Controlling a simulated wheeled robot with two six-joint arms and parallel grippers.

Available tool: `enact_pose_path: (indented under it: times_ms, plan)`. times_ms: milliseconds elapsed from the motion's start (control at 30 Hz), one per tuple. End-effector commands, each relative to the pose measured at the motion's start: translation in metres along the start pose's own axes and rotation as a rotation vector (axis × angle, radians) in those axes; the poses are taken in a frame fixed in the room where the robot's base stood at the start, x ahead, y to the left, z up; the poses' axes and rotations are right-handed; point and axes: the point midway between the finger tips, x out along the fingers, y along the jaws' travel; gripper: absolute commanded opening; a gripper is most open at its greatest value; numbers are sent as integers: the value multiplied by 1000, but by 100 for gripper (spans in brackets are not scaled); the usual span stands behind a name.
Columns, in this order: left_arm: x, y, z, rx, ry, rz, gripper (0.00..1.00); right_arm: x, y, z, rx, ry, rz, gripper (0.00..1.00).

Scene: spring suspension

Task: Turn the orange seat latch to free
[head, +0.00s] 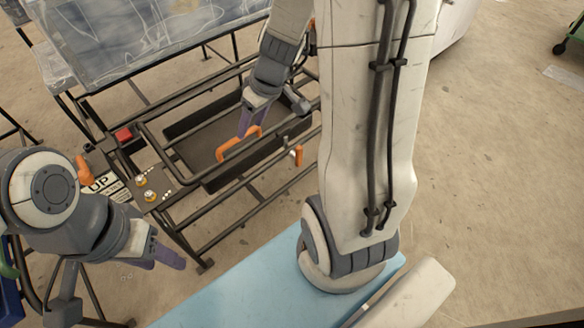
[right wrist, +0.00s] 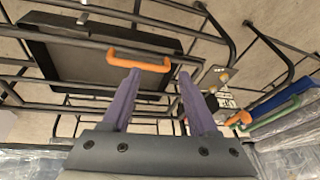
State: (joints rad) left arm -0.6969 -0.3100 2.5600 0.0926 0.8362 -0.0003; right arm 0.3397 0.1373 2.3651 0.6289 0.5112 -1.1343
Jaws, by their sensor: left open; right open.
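Three orange parts show, and I cannot tell for sure which is the seat latch. An orange bar handle (head: 238,143) spans the dark tray in the frame; it also shows in the right wrist view (right wrist: 138,60). A small orange lever (head: 297,155) stands at the tray's right side. Another orange lever (head: 85,170) is by the "UP" sign, beside my left arm. My right gripper (head: 249,125) is open with purple fingers close to the bar handle; in the right wrist view (right wrist: 160,75) nothing is gripped. My left gripper (head: 168,258) is open and empty, low at the left.
The dark tray (head: 205,125) sits inside a black tube frame (head: 200,228). A red button (head: 123,135) and yellow knobs (head: 150,195) are on its left side. A plastic-wrapped seat (head: 130,35) is behind. A light blue surface (head: 240,290) is in front. Open floor (head: 500,180) lies right.

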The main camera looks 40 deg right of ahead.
Motion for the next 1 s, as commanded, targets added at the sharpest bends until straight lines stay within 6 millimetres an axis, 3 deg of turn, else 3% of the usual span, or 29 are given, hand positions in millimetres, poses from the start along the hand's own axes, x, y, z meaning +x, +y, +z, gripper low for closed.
enact_pose_path:
  times_ms: [33, 100, 300, 400, 667, 1000]
  plan:
    - [42, -3, 2, 0, 0, 0, 50, 40, 28, 18, 32, 13, 23, 60]
    - [68, -5, 4, 0, 0, 0, 50, 65, 58, 34, 59, 30, 53, 60]
    - [124, -9, 7, 0, 0, 0, 50, 116, 130, 78, 118, 59, 135, 60]
    - [139, -10, 7, 0, 0, 0, 50, 128, 152, 94, 135, 64, 164, 60]
    - [153, -11, 8, 0, 1, 0, 50, 144, 171, 108, 146, 65, 187, 60]
    - [188, -14, 10, 0, 0, 0, 50, 205, 181, 105, 145, 64, 186, 60]
